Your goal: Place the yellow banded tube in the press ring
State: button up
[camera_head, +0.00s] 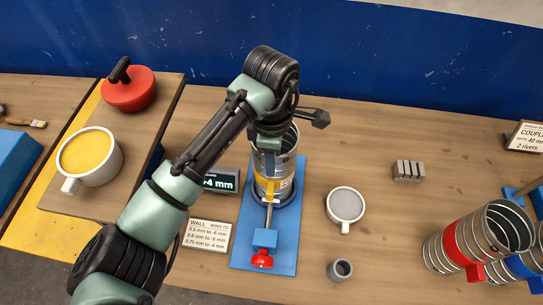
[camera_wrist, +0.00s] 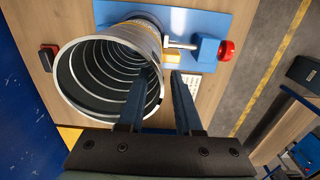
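The yellow banded tube (camera_head: 284,160), a ribbed metal spiral duct, stands upright on the blue plate (camera_head: 240,250). A rod runs from the tube's front to a blue block (camera_head: 265,238) with a red knob (camera_head: 262,260). My gripper (camera_wrist: 165,73) is at the tube's rim, its fingers apart, one inside the open mouth and one outside. The tube (camera_wrist: 78,75) fills the left of the wrist view. My wrist hides part of it in the head view.
A display reading "4 mm" (camera_head: 221,180) and a wall-thickness card (camera_head: 206,237) lie left of the plate. A grey-filled mug (camera_head: 345,205) and a small grey cup (camera_head: 340,270) stand right. Red-banded (camera_head: 455,247) and blue-banded (camera_head: 524,268) tubes are far right. A blue wall closes the back.

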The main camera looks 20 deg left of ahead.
jog(key=shift+r, duration=0.15)
notch_tip(320, 180, up, 12)
jog(key=w+d+r+m+t+h, duration=0.2)
jog(key=w+d+r+m+t, duration=0.25)
jog(key=d, duration=0.35)
jog(key=w+d+r+m+t+h, duration=0.1)
jog(key=w+d+r+m+t, duration=0.2)
jog(key=w+d+r+m, duration=0.25)
jog(key=w+d+r+m+t+h, duration=0.2)
jog(key=d+r+m+t+h, duration=0.3)
jog(key=d+r, duration=0.55)
jog(key=s+a+r+m+t+y, duration=0.15)
jog(key=s+r+t, duration=0.25)
jog(key=r, duration=0.4)
jog(key=s+a+r+m+t, duration=0.25)
jog(key=r+t, duration=0.25)
jog(key=r, duration=0.3)
jog(key=s+a+r+m+t+y, duration=0.1)
jog(key=s+a+r+t+y, duration=0.2)
jog(key=s, duration=0.2)
jog(key=s+a+r+m+t+y, duration=0.1)
jog(key=s+a+r+t+y, duration=0.1)
jog(key=s, duration=0.3)
jog(key=shift+s+a+r+t+y, duration=0.45)
jog(key=shift+r+y, duration=0.1)
jog(key=shift+y, duration=0.2)
